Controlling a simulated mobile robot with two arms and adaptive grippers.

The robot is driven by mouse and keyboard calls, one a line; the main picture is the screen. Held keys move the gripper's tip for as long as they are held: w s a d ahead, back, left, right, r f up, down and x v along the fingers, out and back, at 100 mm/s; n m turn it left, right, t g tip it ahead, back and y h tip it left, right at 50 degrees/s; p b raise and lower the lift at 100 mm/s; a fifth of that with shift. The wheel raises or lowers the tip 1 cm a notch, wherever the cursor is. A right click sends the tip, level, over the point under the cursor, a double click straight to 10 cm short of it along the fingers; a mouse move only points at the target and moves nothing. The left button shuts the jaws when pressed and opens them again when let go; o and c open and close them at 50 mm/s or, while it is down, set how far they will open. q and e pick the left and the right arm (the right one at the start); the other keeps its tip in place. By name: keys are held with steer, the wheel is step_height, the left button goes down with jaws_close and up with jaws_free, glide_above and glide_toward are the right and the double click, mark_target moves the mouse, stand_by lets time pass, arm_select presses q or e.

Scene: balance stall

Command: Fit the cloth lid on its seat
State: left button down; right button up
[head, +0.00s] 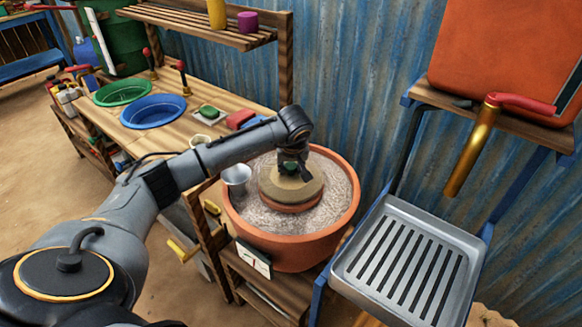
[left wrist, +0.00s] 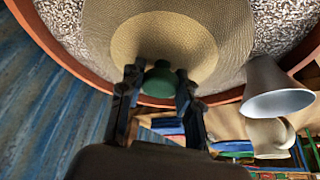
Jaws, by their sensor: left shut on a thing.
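The cloth lid (head: 305,188) is a round tan disc with a green knob; it fills the upper middle of the left wrist view (left wrist: 215,30). My left gripper (head: 290,168) is shut on the green knob (left wrist: 160,82), which shows between its two fingers. The lid is over the inner clay pot (head: 291,208), whose reddish rim shows just below its near edge. I cannot tell whether the lid touches the rim all round. The inner pot stands in pale grit inside a big terracotta pot (head: 290,256). My right gripper is out of view.
A metal cup (head: 236,178) sits on the grit, left of the lid. A slotted metal tray (head: 365,268) is at the right, below a brass tap (head: 468,150). A bench with a blue basin (head: 153,110) and a green basin (head: 122,92) is at the left.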

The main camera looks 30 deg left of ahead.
arm_select(q)
steer(key=shift+f, duration=0.3)
stand_by(0.4)
steer(key=c, duration=0.8)
jaws_free()
steer(key=shift+c, duration=0.2)
steer(key=o, duration=0.5)
steer(key=shift+r, duration=0.2)
steer(key=shift+r+p, duration=1)
steer(key=shift+r, duration=0.75)
